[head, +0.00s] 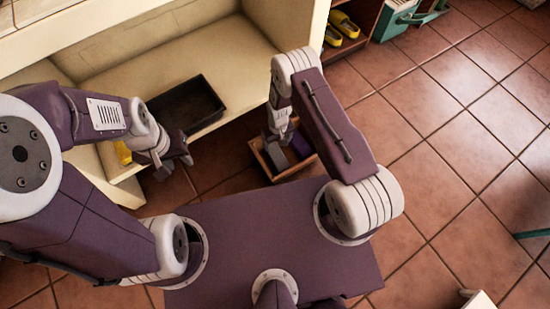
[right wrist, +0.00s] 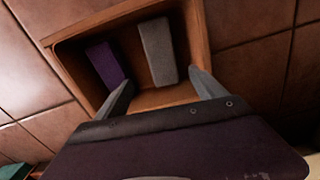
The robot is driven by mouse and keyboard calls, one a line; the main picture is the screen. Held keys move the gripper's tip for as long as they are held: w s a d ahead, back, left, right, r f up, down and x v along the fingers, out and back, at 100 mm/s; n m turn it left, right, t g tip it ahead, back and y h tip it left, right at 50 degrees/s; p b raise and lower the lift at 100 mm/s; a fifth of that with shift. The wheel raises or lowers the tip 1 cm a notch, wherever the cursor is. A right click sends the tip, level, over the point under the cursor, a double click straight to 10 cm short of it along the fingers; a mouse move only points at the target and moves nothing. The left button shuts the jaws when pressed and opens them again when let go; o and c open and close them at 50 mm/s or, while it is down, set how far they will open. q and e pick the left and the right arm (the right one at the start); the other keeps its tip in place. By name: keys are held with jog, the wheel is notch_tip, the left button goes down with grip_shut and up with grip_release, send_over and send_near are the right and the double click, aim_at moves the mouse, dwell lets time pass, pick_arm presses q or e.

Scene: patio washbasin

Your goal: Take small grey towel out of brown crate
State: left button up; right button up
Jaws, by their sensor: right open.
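The brown crate (head: 261,157) stands on the tiled floor below the basin, partly hidden by my right arm; its wooden rim (right wrist: 202,35) shows in the right wrist view. Inside it, in the right wrist view, lie the small grey towel (right wrist: 157,52) and a purple folded cloth (right wrist: 106,63) to its left, apart from each other. My right gripper (right wrist: 163,92) is open over the crate, its fingers on either side of the grey towel's near end, holding nothing. My left gripper (head: 172,165) is in front of the basin, away from the crate; its fingers look parted and empty.
A dark tray (head: 187,105) sits on the cream ledge (head: 235,62). A yellow item (head: 122,152) is beside my left gripper. A shelf with yellow shoes (head: 343,24) and a teal box (head: 395,20) stands at the top. The tiled floor (head: 455,130) on the right is mostly clear.

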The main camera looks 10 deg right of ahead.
aim_at(277, 156)
jog(key=f, duration=0.1)
jog(key=s+f+b, duration=0.1)
jog(key=shift+f, duration=0.4)
notch_tip(277, 156, down, 4)
jog(key=b, duration=0.3)
jog(key=shift+a+f, duration=0.1)
jog(key=shift+f, duration=0.05)
notch_tip(277, 156, down, 5)
jog(key=b, duration=0.5)
jog(key=shift+a+f, duration=0.1)
jog(key=shift+r, duration=0.2)
pick_arm(q)
notch_tip(277, 156, down, 10)
pick_arm(e)
jog(key=c, duration=1.6)
